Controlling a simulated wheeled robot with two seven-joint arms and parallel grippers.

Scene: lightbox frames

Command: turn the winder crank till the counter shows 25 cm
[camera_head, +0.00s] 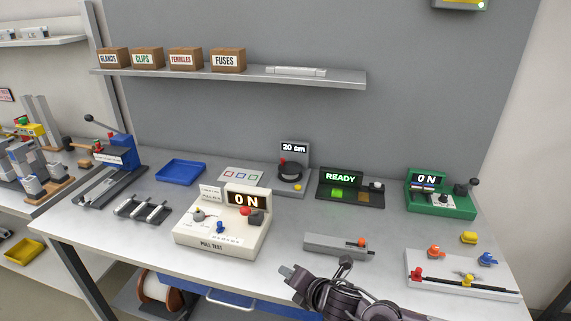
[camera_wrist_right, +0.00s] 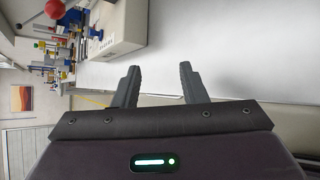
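The winder (camera_head: 291,187) is a grey unit at the back of the bench. Its upright display, the counter (camera_head: 293,149), reads "20 cm". A dark round drum sits in front of the display, and the crank's red knob (camera_head: 282,161) shows at its upper left. My right gripper (camera_head: 291,274) is at the bench's front edge, well in front of the winder and apart from it. In the right wrist view its two fingers (camera_wrist_right: 158,70) are spread with nothing between them. The winder cannot be made out in that view. My left gripper is not in view.
A cream pull-test box (camera_head: 215,242) reading "ON" stands left of centre. A grey block with an orange knob (camera_head: 335,246) lies between my right gripper and the winder. The READY unit (camera_head: 350,190) is right of the winder. A shelf (camera_head: 240,78) with boxes hangs above.

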